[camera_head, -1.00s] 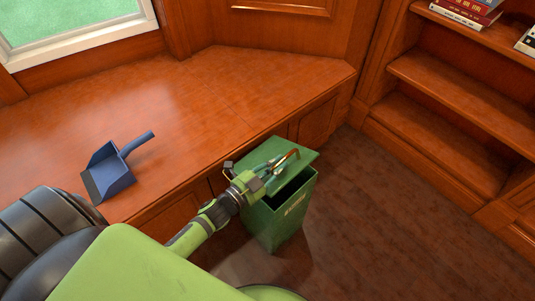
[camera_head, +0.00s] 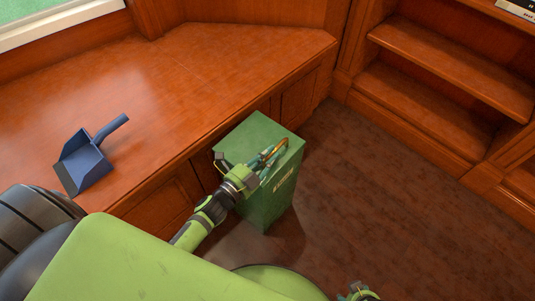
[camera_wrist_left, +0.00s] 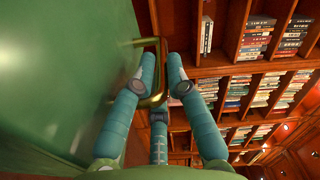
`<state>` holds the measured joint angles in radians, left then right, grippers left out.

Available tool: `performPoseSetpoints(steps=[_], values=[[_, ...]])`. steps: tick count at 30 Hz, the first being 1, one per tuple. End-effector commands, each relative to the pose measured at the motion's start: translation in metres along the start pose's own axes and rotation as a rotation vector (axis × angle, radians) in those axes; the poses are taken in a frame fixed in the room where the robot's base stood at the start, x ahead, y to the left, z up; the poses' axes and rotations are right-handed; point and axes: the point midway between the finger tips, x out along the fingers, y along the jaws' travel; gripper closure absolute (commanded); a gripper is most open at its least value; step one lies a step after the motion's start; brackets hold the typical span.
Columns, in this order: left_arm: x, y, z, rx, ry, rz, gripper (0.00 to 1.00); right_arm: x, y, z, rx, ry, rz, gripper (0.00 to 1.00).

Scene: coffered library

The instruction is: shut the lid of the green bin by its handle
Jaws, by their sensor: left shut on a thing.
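The green bin (camera_head: 268,207) stands on the floor against the front of the wooden bench. Its green lid (camera_head: 258,130) lies down over the top, and I see no dark gap along its front edge. My left gripper (camera_head: 271,158) is shut on the brass handle (camera_head: 281,148) of the lid. In the left wrist view, the handle (camera_wrist_left: 162,62) passes between the teal fingers (camera_wrist_left: 157,88), with the green lid surface (camera_wrist_left: 60,70) on the left. My right gripper (camera_head: 358,291) shows only partly at the bottom edge, and its opening is unclear.
A blue dustpan (camera_head: 86,163) lies on the wooden bench top (camera_head: 200,75), left of the bin. Wooden shelves (camera_head: 440,75) stand at the right. The dark floor (camera_head: 390,190) right of the bin is clear.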

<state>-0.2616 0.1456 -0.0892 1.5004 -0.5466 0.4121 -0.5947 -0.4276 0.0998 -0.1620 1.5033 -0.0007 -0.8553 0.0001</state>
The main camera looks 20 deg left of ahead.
Motion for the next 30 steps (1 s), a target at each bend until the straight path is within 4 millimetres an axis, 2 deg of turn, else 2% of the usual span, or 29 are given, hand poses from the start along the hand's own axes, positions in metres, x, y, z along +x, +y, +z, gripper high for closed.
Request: performPoseSetpoints(steps=[4,5,6,15,19,23,30], values=[[-0.001,0.003,-0.001,-0.011,-0.002,0.005,1.00,0.000,0.000,0.000,0.000,0.000,0.000,0.36],[-0.001,0.003,-0.001,-0.011,-0.002,0.005,0.77,0.000,0.000,0.000,0.000,0.000,0.000,0.36],[-0.001,0.003,-0.001,-0.011,-0.002,0.005,0.64,0.000,0.000,0.000,0.000,0.000,0.000,0.36],[-0.001,0.001,0.000,-0.005,-0.001,0.002,0.64,0.000,0.000,0.000,0.000,0.001,0.000,0.36],[-0.008,0.002,0.000,-0.004,-0.001,0.003,0.64,0.000,-0.001,0.000,-0.001,0.002,-0.001,0.36],[-0.029,0.002,0.000,-0.003,-0.003,0.007,0.64,0.000,-0.001,0.000,-0.001,0.002,-0.001,0.36],[-0.081,0.003,-0.001,-0.006,-0.003,0.007,0.64,0.000,0.000,0.000,0.000,0.001,0.000,0.36]])
